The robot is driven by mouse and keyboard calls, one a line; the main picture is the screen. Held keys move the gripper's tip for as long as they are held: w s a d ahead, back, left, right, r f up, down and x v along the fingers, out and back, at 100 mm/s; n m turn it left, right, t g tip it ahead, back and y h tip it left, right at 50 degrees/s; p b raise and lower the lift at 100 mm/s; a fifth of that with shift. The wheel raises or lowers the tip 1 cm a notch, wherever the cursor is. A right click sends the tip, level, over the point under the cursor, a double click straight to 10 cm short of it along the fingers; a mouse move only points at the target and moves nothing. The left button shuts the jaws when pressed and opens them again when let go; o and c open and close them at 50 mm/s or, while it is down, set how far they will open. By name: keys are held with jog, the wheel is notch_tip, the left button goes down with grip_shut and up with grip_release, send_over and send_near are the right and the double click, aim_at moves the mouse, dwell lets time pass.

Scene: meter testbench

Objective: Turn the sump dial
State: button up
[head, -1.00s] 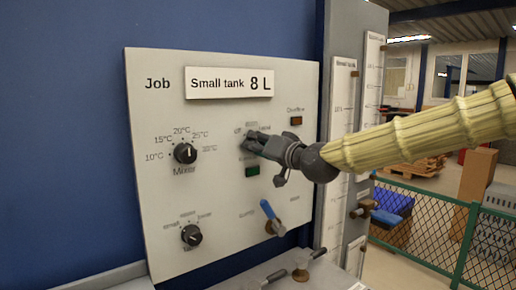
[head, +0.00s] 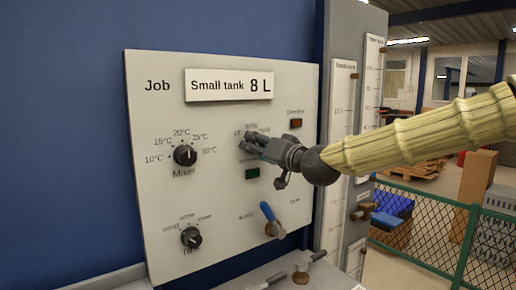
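My gripper (head: 252,146) is at the upper middle of the grey control panel (head: 215,215), with its fingers against or very close to the panel face. It covers a dial position there; only small labels (head: 250,128) show above it. I take this to be the sump dial, but the knob is hidden behind the fingers and its name is unreadable. Whether the fingers are closed on a knob cannot be told. The mixer dial (head: 185,155) is at the left, its white mark near upright. Another black dial (head: 191,237) sits below it.
A blue-handled lever (head: 269,213) is on the panel below my gripper. A green indicator (head: 252,174) and a dark red one (head: 296,123) are close by. A sign (head: 229,85) reads "Small tank 8 L". Gauge columns (head: 343,110) stand right, with a green fence (head: 440,235) beyond.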

jog(key=v, duration=1.2)
